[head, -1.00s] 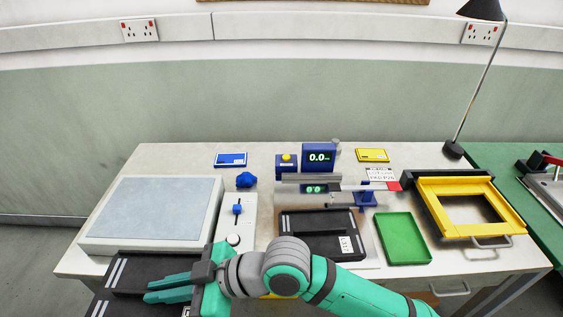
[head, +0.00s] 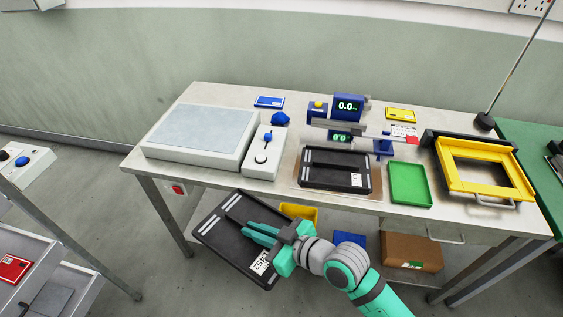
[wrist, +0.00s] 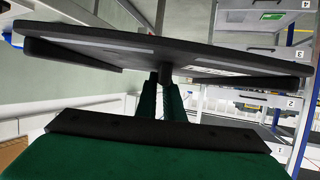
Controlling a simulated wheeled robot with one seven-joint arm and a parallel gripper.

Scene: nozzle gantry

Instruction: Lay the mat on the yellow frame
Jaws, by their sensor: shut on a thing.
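A flat black mat (head: 214,237) with white stripes and a white label is held in my gripper (head: 254,234). It is in front of the table and lower than its top, over the floor. In the wrist view the mat (wrist: 200,57) shows nearly edge-on across the top, with my gripper's green fingers (wrist: 165,97) shut at its middle. The yellow frame (head: 490,188) lies at the table's right end, well to the right of the mat, with an open middle.
Another black plate (head: 325,180) with a label lies on the table beside a green tray (head: 409,198). A large pale box (head: 205,148) takes the left end. A cardboard box (head: 412,249) and a yellow bin (head: 299,211) are below. A shelf trolley (head: 52,215) stands left.

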